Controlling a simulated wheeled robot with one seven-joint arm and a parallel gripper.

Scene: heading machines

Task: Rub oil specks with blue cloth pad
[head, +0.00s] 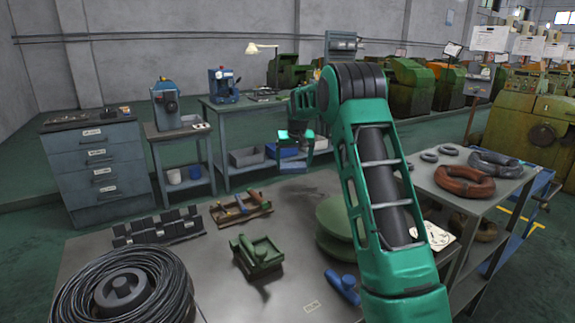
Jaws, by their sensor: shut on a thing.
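My gripper (297,143) hangs from my green arm above the far side of the grey table (190,265). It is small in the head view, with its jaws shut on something. Blue shows between and behind the jaws, which fits the blue cloth pad, but its outline blends with a blue bin beyond. I see no clear gap or touch with any surface there.
The table holds a coil of black cable (125,285), a green vise-like block (258,256), a tool tray (240,207), green discs (335,222) and a blue cylindrical part (342,287). A side rack (455,190) with coils stands right. A bench (235,112) stands behind.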

